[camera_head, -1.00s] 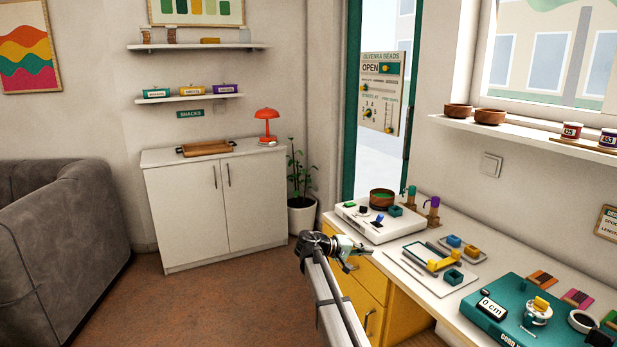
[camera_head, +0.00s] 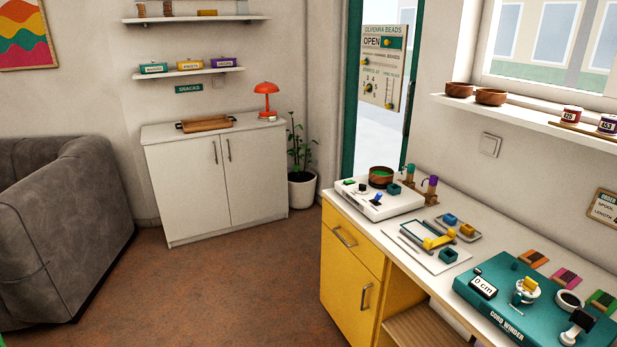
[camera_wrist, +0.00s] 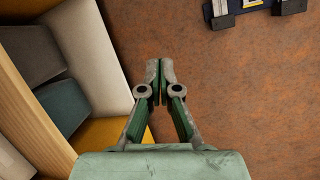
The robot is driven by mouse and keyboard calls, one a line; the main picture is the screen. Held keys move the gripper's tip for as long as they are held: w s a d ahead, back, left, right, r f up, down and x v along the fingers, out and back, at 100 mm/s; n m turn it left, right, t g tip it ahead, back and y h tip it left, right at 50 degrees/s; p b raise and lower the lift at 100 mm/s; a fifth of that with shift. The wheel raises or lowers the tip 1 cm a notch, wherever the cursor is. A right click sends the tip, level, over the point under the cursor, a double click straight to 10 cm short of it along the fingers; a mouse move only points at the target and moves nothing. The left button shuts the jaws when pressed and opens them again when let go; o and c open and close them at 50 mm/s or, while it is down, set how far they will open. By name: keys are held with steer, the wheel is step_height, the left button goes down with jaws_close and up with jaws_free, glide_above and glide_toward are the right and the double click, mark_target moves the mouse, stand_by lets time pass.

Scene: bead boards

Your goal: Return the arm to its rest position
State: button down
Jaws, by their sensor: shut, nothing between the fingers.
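My gripper (camera_wrist: 160,82) shows in the wrist view, with its green and grey fingers drawn together and nothing between them. My arm and gripper do not show in the head view.
In the head view the white worktop (camera_head: 400,262) carries a teal cord winder (camera_head: 500,318), a white device with a wooden bowl (camera_head: 381,176), and small trays. Yellow drawers (camera_head: 345,275) stand below. A grey sofa (camera_head: 60,225) and white cabinet (camera_head: 215,190) border open floor.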

steer(key=s+f+m+g+y+p, duration=0.1)
steer(key=s+m+g+y+p, duration=0.1)
steer(key=s, duration=2.6)
steer(key=shift+a+g+y+p, duration=0.25)
steer(key=shift+g+y+p, duration=0.4)
steer(key=shift+g, duration=0.55)
